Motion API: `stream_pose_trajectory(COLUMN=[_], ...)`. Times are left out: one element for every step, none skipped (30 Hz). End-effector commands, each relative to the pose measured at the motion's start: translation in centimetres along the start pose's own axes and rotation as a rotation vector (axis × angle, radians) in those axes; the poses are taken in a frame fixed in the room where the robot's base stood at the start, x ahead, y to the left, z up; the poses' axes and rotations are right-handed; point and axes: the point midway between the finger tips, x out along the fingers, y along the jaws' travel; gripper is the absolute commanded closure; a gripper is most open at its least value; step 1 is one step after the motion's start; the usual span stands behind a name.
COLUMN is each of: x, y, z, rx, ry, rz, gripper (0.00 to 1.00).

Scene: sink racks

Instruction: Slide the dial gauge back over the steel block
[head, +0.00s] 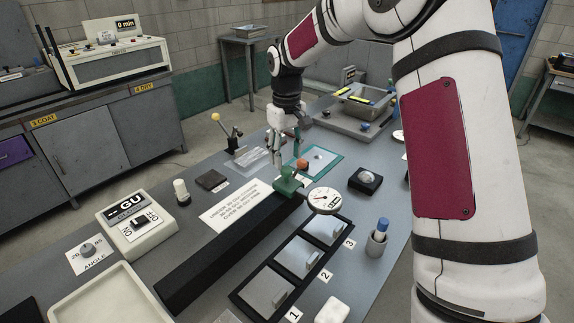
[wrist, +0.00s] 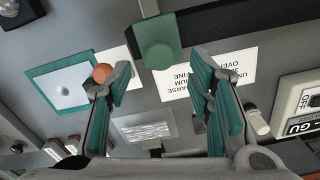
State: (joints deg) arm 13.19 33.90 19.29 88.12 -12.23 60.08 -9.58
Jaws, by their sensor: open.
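The dial gauge (head: 323,199) has a round white face and sits on the right side of a green carriage (head: 289,182). The carriage is on a long black rail (head: 225,252), near its far end. Its green knob (wrist: 158,45) shows in the wrist view, ahead of my fingertips and between their lines. My gripper (head: 284,160) is open and empty, just behind and above the carriage. In the wrist view my gripper (wrist: 160,78) has its fingers wide apart. Three grey metal pieces, one of them by label 3 (head: 326,230), lie in a black tray; I cannot tell which is the steel block.
An orange knob (wrist: 102,72) stands close to my left finger in the wrist view, near a teal-framed plate (wrist: 65,95). A printed card (head: 235,208) lies left of the rail. A gloss meter box (head: 135,222) and a cup with a blue-capped item (head: 377,240) stand nearby.

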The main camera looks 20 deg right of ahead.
Motion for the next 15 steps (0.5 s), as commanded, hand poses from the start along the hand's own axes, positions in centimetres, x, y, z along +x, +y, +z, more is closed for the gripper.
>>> stream_pose_trajectory(x=[0.9, 1.4, 1.9, 2.4, 2.7, 3.1, 3.4, 3.6, 3.9, 4.0, 4.2, 4.3, 4.3, 4.3, 4.4], y=[0.0, 0.0, -0.1, 0.0, 0.0, 0.0, 0.0, 0.0, 0.0, 0.0, 0.0, 0.0, 0.0, 0.0, 0.0], z=[0.1, 0.1, 0.1, 0.1, 0.1, 0.1, 0.1, 0.0, 0.0, 0.0, 0.0, 0.0, 0.0, 0.0, 0.0], rx=[0.000, 0.000, 0.000, 0.001, 0.001, 0.001, 0.001, 0.001, 0.000, 0.000, 0.000, 0.000, 0.000, 0.000, 0.000], ry=[-0.003, -0.003, -0.003, -0.002, -0.003, -0.002, -0.001, 0.000, 0.000, 0.000, -0.001, 0.000, 0.000, 0.000, 0.000], rz=[-0.001, -0.001, -0.002, -0.002, -0.002, -0.001, -0.001, 0.000, 0.000, 0.000, 0.000, 0.000, 0.000, 0.000, 0.000], gripper=[0.53, 0.53, 0.53, 0.53, 0.53, 0.53, 0.53, 0.53, 0.53, 0.53, 0.53, 0.53, 0.53, 0.53, 0.53])
